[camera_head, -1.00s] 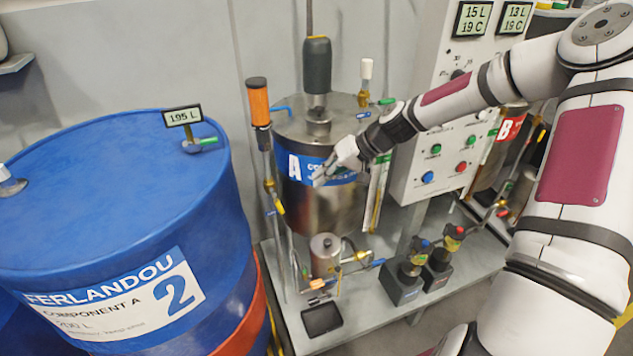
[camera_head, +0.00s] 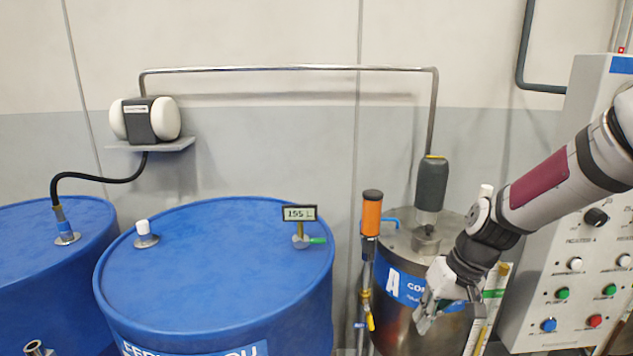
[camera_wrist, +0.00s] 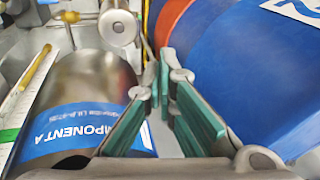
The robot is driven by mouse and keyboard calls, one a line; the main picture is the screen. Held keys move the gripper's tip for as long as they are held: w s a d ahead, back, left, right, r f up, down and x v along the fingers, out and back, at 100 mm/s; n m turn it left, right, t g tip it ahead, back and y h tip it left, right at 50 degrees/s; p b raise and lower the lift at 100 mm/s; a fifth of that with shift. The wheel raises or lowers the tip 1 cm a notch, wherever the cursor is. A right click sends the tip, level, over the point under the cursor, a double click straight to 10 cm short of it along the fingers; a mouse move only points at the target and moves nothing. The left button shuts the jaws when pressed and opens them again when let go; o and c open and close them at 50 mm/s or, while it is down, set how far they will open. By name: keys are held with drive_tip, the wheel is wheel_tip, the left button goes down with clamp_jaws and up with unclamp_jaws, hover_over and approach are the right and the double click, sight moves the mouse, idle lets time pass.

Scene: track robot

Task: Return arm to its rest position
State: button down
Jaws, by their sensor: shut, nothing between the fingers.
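My gripper (camera_head: 424,318) hangs at the end of my arm in front of the steel tank marked A (camera_head: 395,325), covering part of its blue label (camera_head: 392,283). In the head view I cannot tell whether it touches the tank. In the wrist view my gripper (camera_wrist: 166,85) shows its green-padded fingers with nothing between them. There the tank's curved steel wall (camera_wrist: 95,80) lies at the left with the words "COMPONENT A". The arm reaches in from the right edge of the head view.
A large blue drum (camera_head: 215,250) with a 195 L display (camera_head: 299,213) stands left of the tank. A white control panel (camera_head: 575,240) with several buttons is at the right. A pump (camera_head: 145,120) sits on a wall shelf, with a pipe (camera_head: 290,68) running along the wall.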

drive_tip(key=s+a+r+t+h, duration=0.1)
drive_tip(key=s+r+h, duration=0.1)
drive_tip(key=s+r, duration=0.8)
drive_tip(key=s+a+r+t+h, duration=0.15)
drive_tip(key=s+r, duration=0.55)
drive_tip(key=s, duration=0.7)
drive_tip(key=w+a+f+m+g+y+p, duration=0.1)
drive_tip(key=w+f+m+y, duration=0.2)
drive_tip(key=w+m, duration=0.45)
drive_tip(key=w+a+f+m+g+y, duration=0.15)
drive_tip(key=w+f+m, duration=0.3)
drive_tip(key=w, duration=0.55)
drive_tip(key=w+d+f+m+t+y, duration=0.1)
drive_tip(key=w+d+f+m+t, duration=0.1)
drive_tip(key=w+d+f+m, duration=0.45)
drive_tip(key=w+d+f+m+t+y, duration=0.1)
drive_tip(key=w+d+f+m+y, duration=0.15)
drive_tip(key=w+f+m, duration=0.4)
drive_tip(key=s+p+x, duration=0.1)
drive_tip(key=x, duration=1.3)
drive_tip(key=shift+f+h, duration=0.3)
drive_tip(key=shift+h, duration=0.05)
